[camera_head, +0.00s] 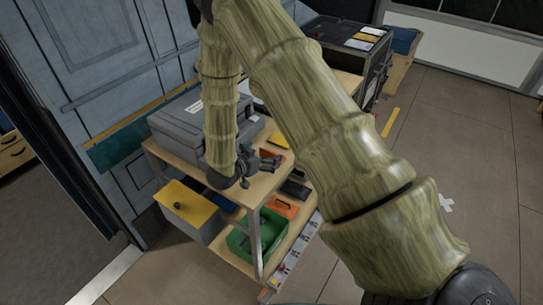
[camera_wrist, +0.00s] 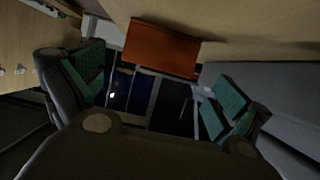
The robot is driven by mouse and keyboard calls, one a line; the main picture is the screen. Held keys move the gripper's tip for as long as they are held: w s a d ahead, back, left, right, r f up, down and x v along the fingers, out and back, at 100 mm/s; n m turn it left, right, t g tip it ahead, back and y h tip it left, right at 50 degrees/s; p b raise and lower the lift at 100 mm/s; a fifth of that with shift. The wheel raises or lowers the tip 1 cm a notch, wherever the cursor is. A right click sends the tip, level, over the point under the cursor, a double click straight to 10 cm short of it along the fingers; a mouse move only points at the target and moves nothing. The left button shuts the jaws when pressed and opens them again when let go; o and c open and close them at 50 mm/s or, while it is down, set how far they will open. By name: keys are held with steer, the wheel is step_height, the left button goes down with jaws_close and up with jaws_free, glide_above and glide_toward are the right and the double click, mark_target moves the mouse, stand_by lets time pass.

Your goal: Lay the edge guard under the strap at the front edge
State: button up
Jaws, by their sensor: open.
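My gripper (camera_head: 262,168) is over the wooden bench top beside the grey case (camera_head: 178,122). In the wrist view my gripper (camera_wrist: 155,95) is open, its green-padded fingers wide apart and nothing between the pads. An orange-red block (camera_wrist: 162,47) lies ahead of the fingers on or against a pale wooden surface, apart from both. It may be the edge guard, but I cannot tell. In the head view a small orange piece (camera_head: 268,153) shows just behind my gripper. I cannot make out the strap in either view; my arm covers part of the bench.
A green crate (camera_head: 243,243) and an orange box (camera_head: 284,206) are on the lower shelf. A black cabinet (camera_head: 345,58) stands behind. The tiled floor (camera_head: 465,130) on the right is mostly clear.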

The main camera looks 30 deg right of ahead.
mark_target(269, 152)
steer(key=p+x, duration=0.1)
steer(key=x, duration=0.3)
steer(key=shift+s+d+f, duration=0.1)
steer(key=shift+s, duration=0.05)
steer(key=c, duration=1.1)
